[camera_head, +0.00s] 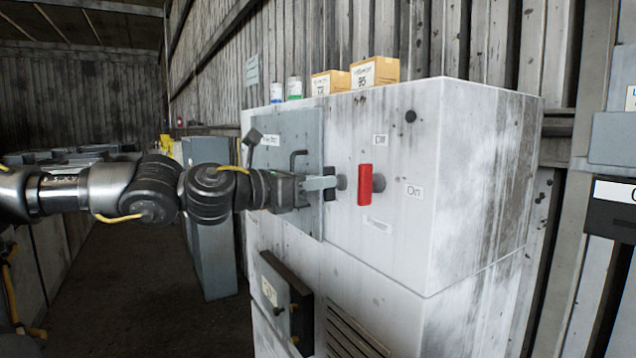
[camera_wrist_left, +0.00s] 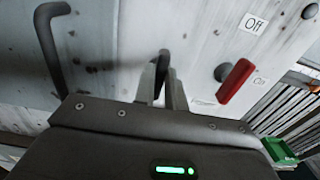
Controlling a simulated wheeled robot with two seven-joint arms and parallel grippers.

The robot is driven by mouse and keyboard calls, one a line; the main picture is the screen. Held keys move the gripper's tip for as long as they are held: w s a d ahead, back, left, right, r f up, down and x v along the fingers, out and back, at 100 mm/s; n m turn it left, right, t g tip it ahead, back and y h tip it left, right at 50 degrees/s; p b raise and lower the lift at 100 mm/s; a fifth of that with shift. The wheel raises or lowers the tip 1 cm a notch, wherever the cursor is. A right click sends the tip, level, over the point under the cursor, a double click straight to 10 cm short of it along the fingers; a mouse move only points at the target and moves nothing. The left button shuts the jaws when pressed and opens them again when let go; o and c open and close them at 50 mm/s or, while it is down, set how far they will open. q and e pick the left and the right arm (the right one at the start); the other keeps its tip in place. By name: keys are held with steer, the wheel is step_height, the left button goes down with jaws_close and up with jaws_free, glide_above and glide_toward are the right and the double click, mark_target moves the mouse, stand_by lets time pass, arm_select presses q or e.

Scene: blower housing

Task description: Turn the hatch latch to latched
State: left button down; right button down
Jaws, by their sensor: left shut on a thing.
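The hatch (camera_head: 300,128) is a grey panel on the front of a white, stained housing, with a dark bar handle (camera_head: 298,155) that also shows in the wrist view (camera_wrist_left: 50,48). The hatch latch (camera_head: 329,191) is a small dark piece at the hatch's right edge. My left gripper (camera_head: 328,183) reaches in from the left and is shut on the latch. In the wrist view the latch (camera_wrist_left: 163,62) stands upright between the two fingers, partly hidden by them. My right gripper is not in view.
A red switch handle (camera_head: 365,185) stands upright right of the latch, close to my fingertips, with "Off" and "On" labels. Boxes (camera_head: 375,71) and small bottles stand on the housing. A lower dark panel (camera_head: 285,300) juts out below. Open floor (camera_head: 170,300) lies left.

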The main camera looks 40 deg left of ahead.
arm_select(q)
steer(key=shift+a+f+n+p, duration=0.1)
steer(key=shift+n+p, duration=0.45)
steer(key=shift+n, duration=2.4)
steer(key=shift+a+f+n+p, duration=0.1)
steer(key=shift+n+p, duration=0.4)
steer(key=shift+n, duration=2.4)
steer(key=shift+a+f+n+p, duration=0.1)
steer(key=shift+n+p, duration=0.45)
steer(key=shift+n, duration=2.4)
steer(key=shift+w, duration=0.1)
steer(key=c, duration=1.4)
jaws_free()
steer(key=shift+c, duration=0.2)
